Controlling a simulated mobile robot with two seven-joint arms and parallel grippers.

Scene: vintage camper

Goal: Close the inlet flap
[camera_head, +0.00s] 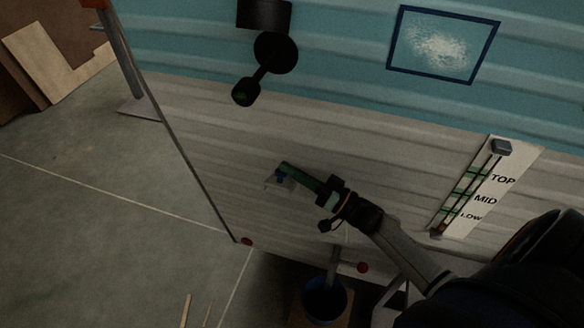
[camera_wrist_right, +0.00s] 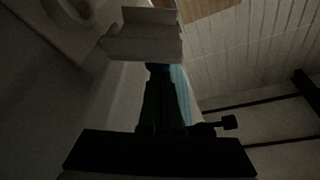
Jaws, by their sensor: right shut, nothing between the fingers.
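The inlet flap (camera_head: 274,184) is a small pale piece on the camper's cream lower wall, with a bit of blue beside it. In the right wrist view a pale, box-like inlet piece with a raised plate (camera_wrist_right: 145,40) stands just beyond my fingertips. My right gripper (camera_head: 285,169) reaches in from the lower right. Its green-tipped fingers are shut and empty, right at the inlet and partly covering it. I cannot tell whether the fingers touch the flap or how far open it is. My left gripper is not in view.
A black fixture (camera_head: 275,52) juts from the wall above. A level gauge (camera_head: 486,185) marked TOP, MID and LOW is at the right. A blue bucket (camera_head: 325,300) stands below the wall. The concrete floor (camera_head: 100,220) at the left is mostly clear.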

